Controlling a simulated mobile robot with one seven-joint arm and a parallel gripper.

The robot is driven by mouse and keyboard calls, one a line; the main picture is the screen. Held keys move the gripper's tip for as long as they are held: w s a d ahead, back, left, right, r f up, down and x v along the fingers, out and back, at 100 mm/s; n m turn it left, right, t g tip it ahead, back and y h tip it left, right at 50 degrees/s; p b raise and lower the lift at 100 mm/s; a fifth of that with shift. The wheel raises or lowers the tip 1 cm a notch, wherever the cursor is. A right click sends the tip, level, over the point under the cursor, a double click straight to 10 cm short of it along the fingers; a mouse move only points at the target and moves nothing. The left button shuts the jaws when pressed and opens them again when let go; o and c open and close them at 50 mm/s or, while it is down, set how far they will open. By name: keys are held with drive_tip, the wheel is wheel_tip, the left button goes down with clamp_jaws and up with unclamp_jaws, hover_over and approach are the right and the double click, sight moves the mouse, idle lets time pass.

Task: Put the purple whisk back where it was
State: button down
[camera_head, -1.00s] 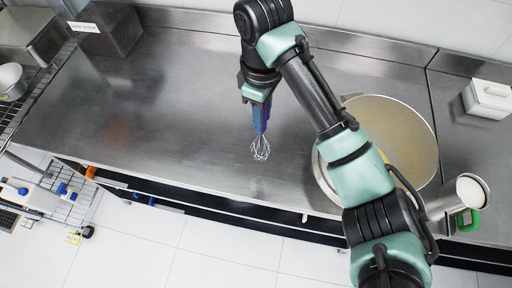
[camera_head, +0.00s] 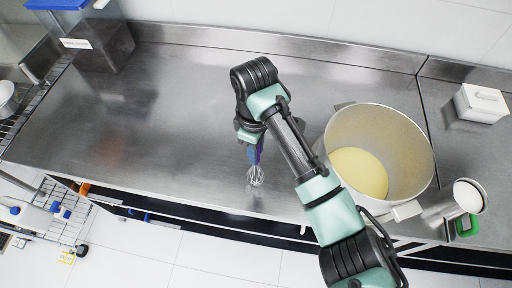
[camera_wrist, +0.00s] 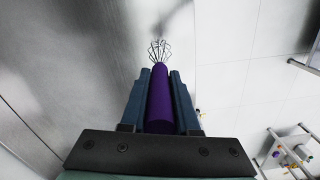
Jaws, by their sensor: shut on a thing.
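The purple whisk has a purple handle (camera_wrist: 160,100) and a wire head (camera_wrist: 160,50), both clear in the wrist view. My gripper (camera_wrist: 159,82) is shut on the handle, one blue-grey finger on each side, with the wires pointing away from the jaws. In the head view my gripper (camera_head: 254,152) is over the steel counter near its front edge. The wire head of the whisk (camera_head: 256,176) shows below the fingers, and most of the handle is hidden. I cannot tell whether the wires touch the counter.
A large metal bowl (camera_head: 411,141) with yellow contents stands right of my arm. A dark box (camera_head: 95,45) stands at the back left. The left and middle counter (camera_head: 150,110) is clear.

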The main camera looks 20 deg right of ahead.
drive_tip(key=c, duration=0.7)
unclamp_jaws()
drive_tip(key=shift+o, duration=0.2)
